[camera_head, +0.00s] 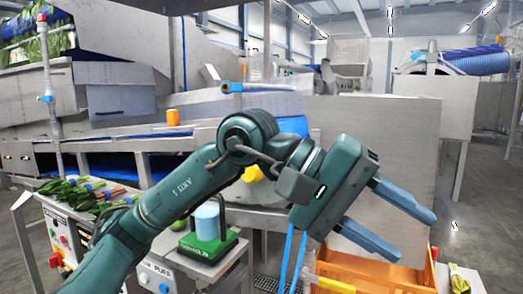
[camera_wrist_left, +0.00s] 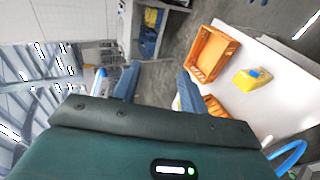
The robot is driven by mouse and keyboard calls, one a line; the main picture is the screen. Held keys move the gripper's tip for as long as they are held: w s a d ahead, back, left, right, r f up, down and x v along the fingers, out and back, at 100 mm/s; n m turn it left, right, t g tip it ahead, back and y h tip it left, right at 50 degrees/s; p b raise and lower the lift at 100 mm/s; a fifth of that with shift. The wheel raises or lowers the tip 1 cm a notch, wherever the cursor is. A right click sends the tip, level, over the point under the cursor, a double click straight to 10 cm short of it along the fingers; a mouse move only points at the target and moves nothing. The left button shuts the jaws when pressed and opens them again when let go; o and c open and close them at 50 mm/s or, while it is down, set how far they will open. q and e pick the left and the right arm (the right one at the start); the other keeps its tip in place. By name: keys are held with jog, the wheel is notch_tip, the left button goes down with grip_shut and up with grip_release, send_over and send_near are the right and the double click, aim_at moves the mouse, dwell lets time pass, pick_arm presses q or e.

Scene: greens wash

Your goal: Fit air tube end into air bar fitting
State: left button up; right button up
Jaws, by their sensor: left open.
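My left gripper (camera_head: 418,240) is open and empty at the right of the head view, its two blue fingers pointing down and right. It also shows in the left wrist view (camera_wrist_left: 158,72), with nothing between the fingers. Two thin blue tube lengths (camera_head: 288,255) hang below the gripper's body, apart from the fingers; their ends are hidden or cut off. A curved blue tube (camera_wrist_left: 289,158) shows at the lower right of the wrist view. A grey bar with a blue fitting (camera_head: 232,87) and orange tip stands behind my arm; I cannot tell whether this is the air bar.
An orange crate (camera_head: 350,265) lies below the gripper; an orange crate (camera_wrist_left: 232,45) and a yellow item (camera_wrist_left: 253,79) show in the wrist view. A green scale (camera_head: 208,248) with a light-blue cup stands on a bench. Bundled greens (camera_head: 85,195) lie at left.

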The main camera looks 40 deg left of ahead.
pick_arm(q)
jog(key=a+r+t+y, duration=0.3)
jog(key=a+y, duration=0.3)
jog(key=a, duration=0.4)
jog(key=a+r+t+y, duration=0.2)
jog(key=a+y, duration=0.3)
jog(key=a, duration=0.5)
jog(key=x, duration=1.3)
jog(key=shift+w+d+r, duration=0.2)
jog(key=shift+w, duration=0.2)
jog(key=shift+c, duration=0.5)
grip_shut()
jog(key=shift+s, duration=0.15)
